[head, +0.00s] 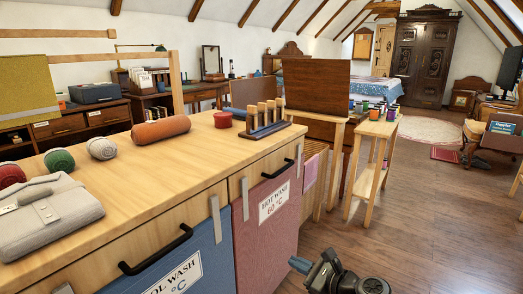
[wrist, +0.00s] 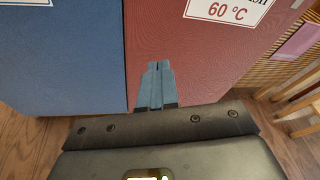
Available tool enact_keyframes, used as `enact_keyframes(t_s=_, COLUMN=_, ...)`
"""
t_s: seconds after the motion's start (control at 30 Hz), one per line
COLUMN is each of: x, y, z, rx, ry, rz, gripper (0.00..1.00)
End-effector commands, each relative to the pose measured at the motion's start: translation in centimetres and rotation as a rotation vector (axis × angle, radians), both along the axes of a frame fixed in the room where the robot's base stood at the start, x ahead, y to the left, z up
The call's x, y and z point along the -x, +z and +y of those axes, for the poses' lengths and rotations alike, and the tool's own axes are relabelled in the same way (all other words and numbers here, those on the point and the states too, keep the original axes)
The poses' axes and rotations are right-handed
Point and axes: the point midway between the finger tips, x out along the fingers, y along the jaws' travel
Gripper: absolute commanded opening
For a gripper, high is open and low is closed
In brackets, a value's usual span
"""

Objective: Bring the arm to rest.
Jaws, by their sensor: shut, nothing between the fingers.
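My gripper (wrist: 158,66) shows in the wrist view with its two blue-grey fingers together and nothing between them. It points at the lower front of the laundry cabinet, near the line where the blue panel (wrist: 62,60) meets the red panel (wrist: 205,60). I cannot tell whether the fingertips touch the panel. In the head view my arm shows at the bottom, right of the cabinet, low over the wooden floor, with one blue-grey finger end (head: 299,264) toward the red panel (head: 268,222).
The wooden worktop (head: 140,180) bears yarn balls, a folded grey cloth (head: 48,213), a rust-coloured roll (head: 160,130) and a peg rack (head: 265,120). A small stand with spools (head: 371,159) stands beyond the cabinet. The floor (head: 430,235) to the right is clear.

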Motion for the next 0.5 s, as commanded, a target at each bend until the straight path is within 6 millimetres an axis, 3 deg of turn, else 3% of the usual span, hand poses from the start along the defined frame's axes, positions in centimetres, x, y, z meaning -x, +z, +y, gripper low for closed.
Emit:
enact_keyframes(t_s=0.03, x=1.9, y=-2.2, z=-1.0, rx=0.074, ry=-0.015, rz=-0.013, gripper=0.00)
enact_keyframes(t_s=0.2, x=7.6, y=-7.3, z=-4.4, rx=0.331, ry=-0.047, rz=-0.078, gripper=0.00)
enact_keyframes(t_s=0.5, x=18.6, y=-12.3, z=-9.2, rx=0.778, ry=-0.037, rz=-0.202, gripper=0.00)
